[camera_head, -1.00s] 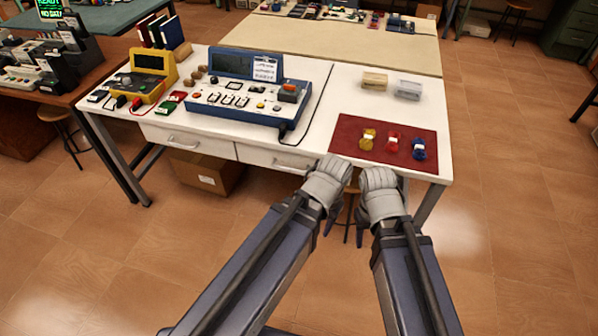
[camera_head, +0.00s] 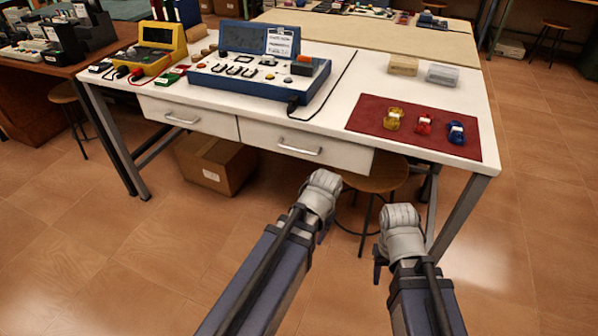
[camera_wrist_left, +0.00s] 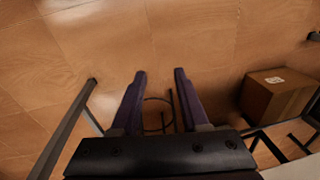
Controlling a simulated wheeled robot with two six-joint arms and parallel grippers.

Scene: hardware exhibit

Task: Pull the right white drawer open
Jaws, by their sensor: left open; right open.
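The right white drawer (camera_head: 300,151) is shut under the table's front edge, with a silver bar handle on its face. The left white drawer (camera_head: 185,114) beside it is also shut. My left gripper (camera_head: 323,236) is in front of and below the right drawer, apart from its handle, with its fingers mostly hidden behind the wrist. In the left wrist view, its two fingers (camera_wrist_left: 160,76) are spread and empty, pointing over the floor. My right gripper (camera_head: 379,264) is farther right and lower, in front of the stool, mostly hidden by its wrist, touching no drawer.
The white table (camera_head: 345,84) carries a blue console (camera_head: 228,84), a yellow meter (camera_head: 150,62) and a red mat (camera_head: 365,119) with small coloured parts. A stool (camera_head: 385,177) and a cardboard box (camera_head: 215,165) are beneath. Floor in front is clear.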

